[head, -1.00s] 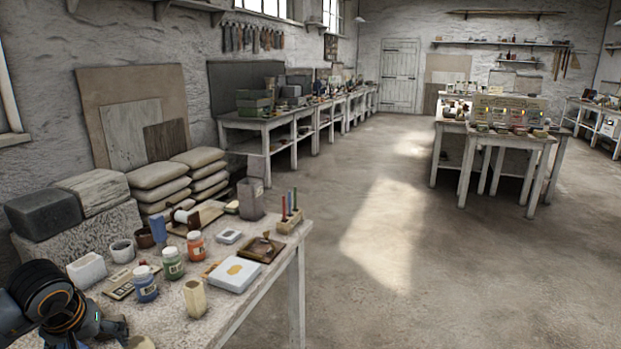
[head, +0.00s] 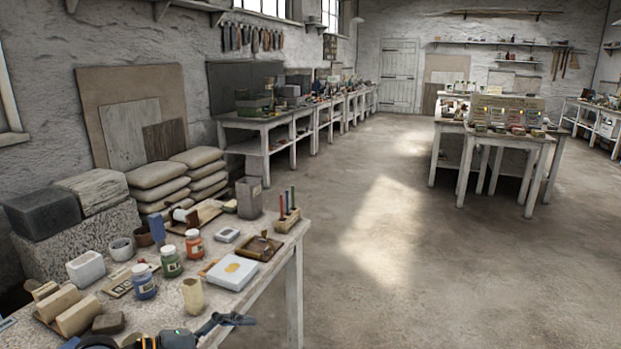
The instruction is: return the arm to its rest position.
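My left gripper (head: 228,322) shows at the bottom edge, by the near edge of the workbench (head: 262,292), with its arm coming in low from the left. One dark finger points right. I see nothing held in the visible part. My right gripper is not in view. I cannot make out a plaster sphere.
The bench holds a beige vase (head: 194,297), a blue-labelled jar (head: 144,282), a green-labelled jar (head: 171,262), an orange-labelled jar (head: 194,243), a white box (head: 231,272) and a rack of tan blocks (head: 77,315). Open floor (head: 400,270) lies to the right.

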